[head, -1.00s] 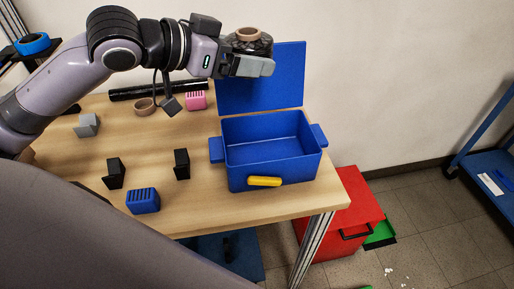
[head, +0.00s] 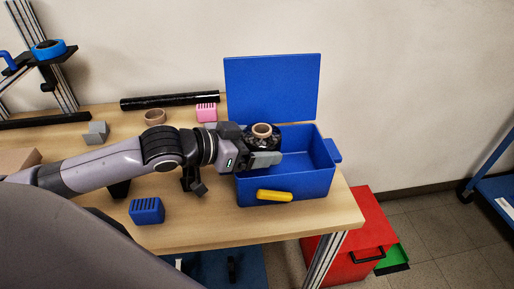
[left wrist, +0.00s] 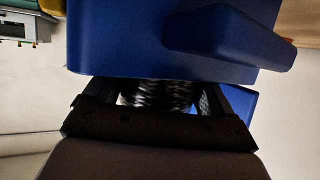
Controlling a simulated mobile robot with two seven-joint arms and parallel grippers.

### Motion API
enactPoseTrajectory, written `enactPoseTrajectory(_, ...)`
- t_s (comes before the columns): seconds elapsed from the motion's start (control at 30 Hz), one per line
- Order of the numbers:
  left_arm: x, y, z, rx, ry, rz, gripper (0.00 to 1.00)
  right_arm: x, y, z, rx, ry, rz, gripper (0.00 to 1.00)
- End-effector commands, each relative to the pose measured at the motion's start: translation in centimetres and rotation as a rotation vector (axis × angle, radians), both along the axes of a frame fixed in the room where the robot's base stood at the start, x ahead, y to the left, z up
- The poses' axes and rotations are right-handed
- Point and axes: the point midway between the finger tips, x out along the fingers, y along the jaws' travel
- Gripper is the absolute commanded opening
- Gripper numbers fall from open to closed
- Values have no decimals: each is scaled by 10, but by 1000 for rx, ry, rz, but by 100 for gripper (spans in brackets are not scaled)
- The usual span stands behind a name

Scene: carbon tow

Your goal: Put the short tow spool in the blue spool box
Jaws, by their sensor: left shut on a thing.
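The short tow spool (head: 262,131) has a tan core and a black woven winding. My left gripper (head: 263,146) is shut on it and holds it upright at the left part of the open blue spool box (head: 290,186). In the head view the gripper covers the box's left wall, and I cannot tell whether the spool touches the box floor. In the left wrist view the dark winding (left wrist: 158,95) sits between the fingers, close to the blue box wall (left wrist: 170,45). My right gripper is not in view.
The box's blue lid (head: 272,88) stands open behind it, and a yellow handle (head: 274,196) is on its front. A tan ring (head: 155,117), a black tube (head: 170,101), a pink block (head: 206,112) and a blue block (head: 147,210) lie on the table. A red bin (head: 365,232) stands below right.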

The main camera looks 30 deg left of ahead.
Motion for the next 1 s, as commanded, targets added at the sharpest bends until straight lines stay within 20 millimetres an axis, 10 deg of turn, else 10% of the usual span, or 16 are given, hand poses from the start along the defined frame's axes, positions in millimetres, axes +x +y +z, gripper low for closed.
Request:
enactPoseTrajectory(0.8,-1,0,-20,-2,5,1,46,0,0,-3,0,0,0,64)
enactPoseTrajectory(0.83,-1,0,-22,-2,8,1,94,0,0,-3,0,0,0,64)
enactPoseTrajectory(1.0,-1,0,-24,0,14,3,100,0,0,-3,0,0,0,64)
